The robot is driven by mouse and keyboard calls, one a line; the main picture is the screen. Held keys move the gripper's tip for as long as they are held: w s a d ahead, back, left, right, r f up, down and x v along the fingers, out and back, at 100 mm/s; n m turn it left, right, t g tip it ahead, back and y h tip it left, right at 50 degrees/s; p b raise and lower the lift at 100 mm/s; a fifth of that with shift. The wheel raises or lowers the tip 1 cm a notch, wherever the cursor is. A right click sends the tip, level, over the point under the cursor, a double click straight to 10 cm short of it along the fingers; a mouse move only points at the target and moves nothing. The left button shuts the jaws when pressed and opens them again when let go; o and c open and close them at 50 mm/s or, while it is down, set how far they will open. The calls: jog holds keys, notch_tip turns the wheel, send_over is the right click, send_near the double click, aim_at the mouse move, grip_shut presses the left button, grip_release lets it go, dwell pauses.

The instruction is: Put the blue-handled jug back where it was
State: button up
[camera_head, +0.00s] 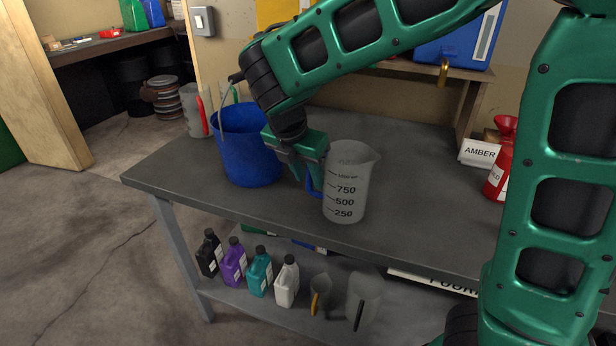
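The blue-handled jug (348,190) is a clear measuring jug with black marks up the side. It is upright over the workbench top, right of the blue bucket, with its blue handle on the left. My gripper (308,180) points down at the handle, with its fingers beside the upper part of it. The fingers partly hide the handle, so I cannot tell whether they are shut on it. I also cannot tell whether the jug's base touches the bench.
The blue bucket (247,150) stands close left of my gripper. A red-handled jug (193,124) is behind it. An AMBER sign (479,153) and a red container (499,170) are at the right. Several bottles and two jugs (363,298) (321,290) are on the lower shelf.

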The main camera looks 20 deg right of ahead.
jog(key=v, duration=1.1)
jog(key=shift+s+r, duration=0.1)
